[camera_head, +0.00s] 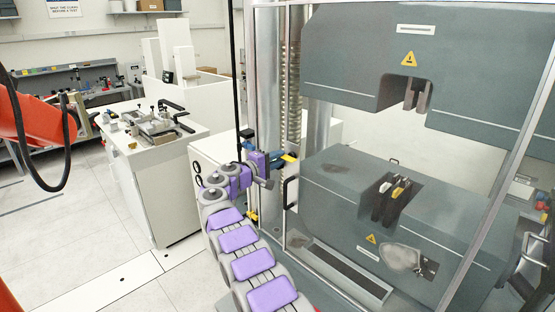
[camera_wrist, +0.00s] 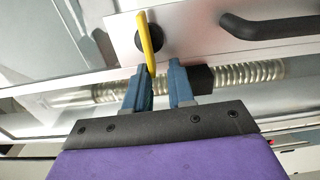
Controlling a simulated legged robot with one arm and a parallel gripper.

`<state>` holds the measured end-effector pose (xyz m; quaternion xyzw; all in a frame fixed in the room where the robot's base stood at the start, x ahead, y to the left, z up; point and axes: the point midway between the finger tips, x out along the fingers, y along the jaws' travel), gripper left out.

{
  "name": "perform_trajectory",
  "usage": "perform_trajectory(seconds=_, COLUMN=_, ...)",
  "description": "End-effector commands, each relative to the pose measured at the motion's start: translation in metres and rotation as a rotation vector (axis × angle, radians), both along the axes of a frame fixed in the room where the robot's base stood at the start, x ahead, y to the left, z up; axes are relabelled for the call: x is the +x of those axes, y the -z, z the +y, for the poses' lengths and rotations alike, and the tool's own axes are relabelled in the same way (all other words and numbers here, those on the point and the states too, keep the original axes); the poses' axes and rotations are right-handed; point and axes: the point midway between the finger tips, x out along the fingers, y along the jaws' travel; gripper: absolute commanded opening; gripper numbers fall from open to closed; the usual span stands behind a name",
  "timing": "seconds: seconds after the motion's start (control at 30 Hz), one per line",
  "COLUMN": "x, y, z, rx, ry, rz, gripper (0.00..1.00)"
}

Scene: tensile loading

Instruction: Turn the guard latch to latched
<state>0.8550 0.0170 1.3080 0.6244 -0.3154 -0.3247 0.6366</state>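The guard latch is a yellow lever (camera_wrist: 150,42) on a round black hub, mounted on a light metal frame plate in the wrist view. In the head view, a small yellow part of it (camera_head: 289,158) shows at the tips of my gripper (camera_head: 278,159). In the wrist view my gripper (camera_wrist: 162,68) has two blue-grey fingers with a clear gap between them. The lever's lower end lies near the inner side of the left finger. I cannot tell whether they touch. The right finger is apart from the lever.
A black handle (camera_wrist: 275,23) is right of the latch on the same plate; a black handle also shows in the head view (camera_head: 287,192). The grey testing machine (camera_head: 440,225) fills the right side. A white cabinet (camera_head: 165,190) stands left, with open floor (camera_head: 75,225) beyond.

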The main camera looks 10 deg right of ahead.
Motion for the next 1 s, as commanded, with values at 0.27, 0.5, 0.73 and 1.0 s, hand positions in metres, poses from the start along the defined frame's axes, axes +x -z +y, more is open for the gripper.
perform_trajectory(seconds=0.27, x=-0.002, y=-0.003, z=-0.002, rx=0.000, ry=0.002, rz=-0.004, gripper=0.32)
perform_trajectory(seconds=0.5, x=-0.008, y=-0.004, z=0.007, rx=0.002, ry=0.001, rz=-0.005, gripper=0.32)
perform_trajectory(seconds=0.73, x=-0.030, y=-0.004, z=0.040, rx=-0.003, ry=-0.003, rz=-0.005, gripper=0.32)
perform_trajectory(seconds=1.0, x=-0.065, y=-0.004, z=0.090, rx=-0.001, ry=-0.001, rz=-0.006, gripper=0.32)
